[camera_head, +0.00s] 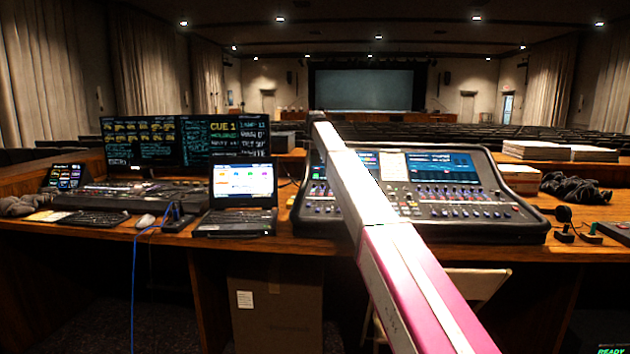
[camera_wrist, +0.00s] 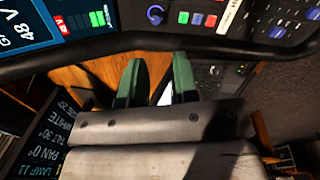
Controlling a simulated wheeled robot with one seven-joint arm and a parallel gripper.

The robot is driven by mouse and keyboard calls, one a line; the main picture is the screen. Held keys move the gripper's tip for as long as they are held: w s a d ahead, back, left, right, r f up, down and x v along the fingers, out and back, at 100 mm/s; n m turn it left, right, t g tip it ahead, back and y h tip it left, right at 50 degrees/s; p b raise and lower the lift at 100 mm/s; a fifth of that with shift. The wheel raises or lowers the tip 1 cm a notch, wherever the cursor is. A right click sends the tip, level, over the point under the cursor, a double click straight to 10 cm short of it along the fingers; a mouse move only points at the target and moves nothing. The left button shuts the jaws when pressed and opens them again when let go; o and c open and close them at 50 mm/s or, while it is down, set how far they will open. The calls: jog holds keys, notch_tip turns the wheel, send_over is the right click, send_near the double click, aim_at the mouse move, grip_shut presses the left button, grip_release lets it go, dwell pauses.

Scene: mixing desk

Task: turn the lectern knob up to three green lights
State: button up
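The mixing console (camera_head: 450,205) stands on the desk right of centre in the head view, with rows of small knobs and lit screens. In the wrist view, the console's edge (camera_wrist: 130,45) runs across the top. I cannot tell which knob is the lectern's, nor read a row of three lights. My gripper (camera_wrist: 158,78) has two green fingers apart with nothing held, below the console edge in the picture. My gripper is not discernible in the head view.
A laptop (camera_head: 243,197), monitors (camera_head: 185,145) and a second desk console (camera_head: 140,195) stand to the left. A blue cable (camera_head: 136,270) hangs off the desk front. Paper stacks (camera_head: 535,150) and a dark cloth (camera_head: 575,188) lie to the right. My arm hides part of the console.

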aim_at(314, 185)
jog(key=f, duration=0.3)
jog(key=w+f, duration=0.1)
jog(key=f, duration=0.3)
jog(key=w+f, duration=0.1)
jog(key=f, duration=0.2)
jog(key=shift+a+f, duration=0.2)
jog(key=shift+f, duration=0.05)
grip_shut()
